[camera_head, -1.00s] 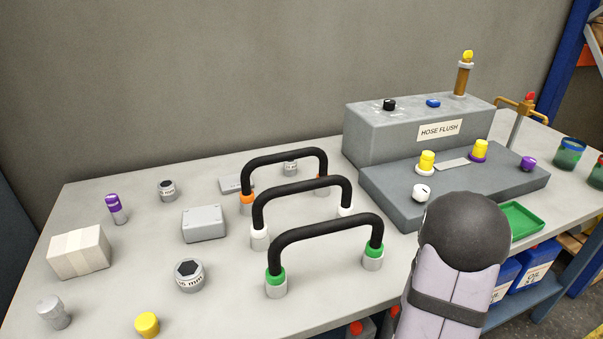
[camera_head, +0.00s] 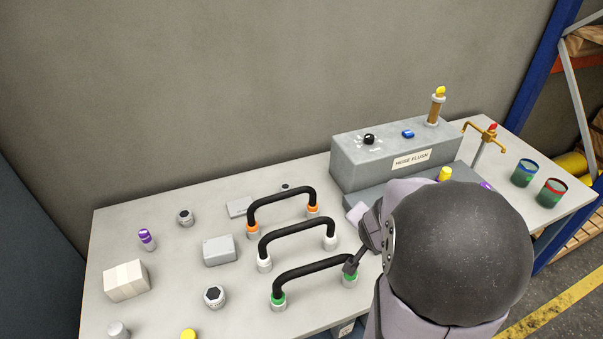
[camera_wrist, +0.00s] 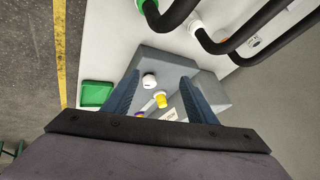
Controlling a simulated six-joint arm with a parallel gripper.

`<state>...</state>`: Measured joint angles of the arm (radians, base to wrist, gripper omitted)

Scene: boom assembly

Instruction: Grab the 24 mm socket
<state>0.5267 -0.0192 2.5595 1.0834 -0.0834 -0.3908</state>
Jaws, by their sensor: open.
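Three grey sockets with black openings stand on the bench in the head view. A larger one (camera_head: 214,296) is at the front, a smaller one (camera_head: 185,218) is at the back left, and another (camera_head: 285,187) is behind the orange-ended hose. Their size labels are too small to read now, so I cannot tell which is 24 mm. The wrist view shows one socket (camera_wrist: 253,41) beyond the hoses. My gripper (camera_wrist: 160,80) is open, with nothing between its fingers. In the head view it is right of the hoses, partly hidden by my arm.
Three black hoses with orange (camera_head: 282,192), white (camera_head: 297,226) and green (camera_head: 310,267) ends arch up between the sockets and my gripper. The grey hose flush station (camera_head: 395,155) is behind my arm. A grey box (camera_head: 219,250) and white block (camera_head: 126,281) stand left.

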